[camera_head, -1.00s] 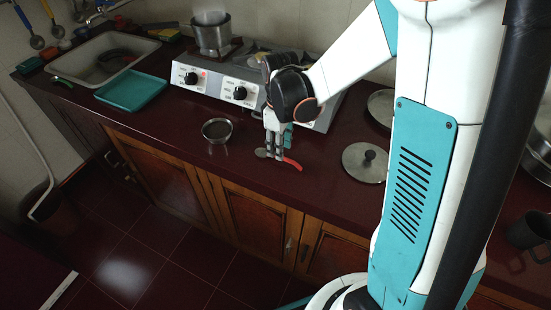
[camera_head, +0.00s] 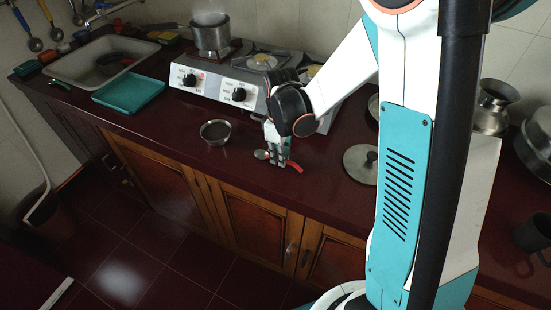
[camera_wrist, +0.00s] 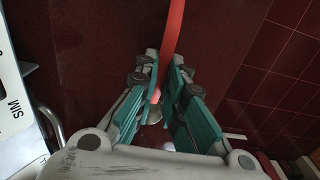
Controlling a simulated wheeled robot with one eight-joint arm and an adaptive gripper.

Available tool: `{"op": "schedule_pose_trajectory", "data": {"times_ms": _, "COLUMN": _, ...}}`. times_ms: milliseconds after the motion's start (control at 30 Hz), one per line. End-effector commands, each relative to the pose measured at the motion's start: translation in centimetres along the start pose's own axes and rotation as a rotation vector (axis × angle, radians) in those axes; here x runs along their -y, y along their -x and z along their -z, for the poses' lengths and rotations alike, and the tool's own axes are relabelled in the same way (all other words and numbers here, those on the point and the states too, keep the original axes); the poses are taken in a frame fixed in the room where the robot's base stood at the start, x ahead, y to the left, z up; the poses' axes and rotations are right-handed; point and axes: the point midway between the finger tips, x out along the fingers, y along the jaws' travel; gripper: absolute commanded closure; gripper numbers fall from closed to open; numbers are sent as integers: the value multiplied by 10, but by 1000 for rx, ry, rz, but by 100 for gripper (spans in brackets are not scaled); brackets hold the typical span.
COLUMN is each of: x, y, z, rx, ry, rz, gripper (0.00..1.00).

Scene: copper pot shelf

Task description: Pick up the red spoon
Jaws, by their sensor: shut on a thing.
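The red spoon has a red handle (camera_head: 296,166) and a small metal bowl (camera_head: 261,154). It is by the front edge of the dark red counter. My gripper (camera_head: 279,161) points down over the spoon and is shut on it, with the handle sticking out to the right of the fingers and the bowl to the left. In the wrist view the red handle (camera_wrist: 175,28) runs up from between the teal-padded fingers (camera_wrist: 160,102), and the bowl (camera_wrist: 154,117) shows partly between them. I cannot tell whether the spoon is clear of the counter.
A small metal bowl (camera_head: 215,131) stands left of my gripper, and a round lid (camera_head: 361,164) lies to the right. Behind is the stove (camera_head: 215,82) with a steaming pot (camera_head: 211,36). A teal tray (camera_head: 130,92) lies by the sink. Bare counter lies between.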

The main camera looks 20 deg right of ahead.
Motion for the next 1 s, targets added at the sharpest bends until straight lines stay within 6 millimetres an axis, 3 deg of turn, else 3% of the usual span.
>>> {"op": "schedule_pose_trajectory", "data": {"times_ms": 267, "x": 0, "y": 6, "z": 0, "rx": 0, "ry": 0, "rz": 0, "gripper": 100}}
{"op": "schedule_pose_trajectory", "data": {"times_ms": 467, "x": 0, "y": 29, "z": 0, "rx": 0, "ry": 0, "rz": 0, "gripper": 100}}
{"op": "schedule_pose_trajectory", "data": {"times_ms": 1000, "x": 0, "y": 161, "z": 0, "rx": 0, "ry": 0, "rz": 0, "gripper": 100}}
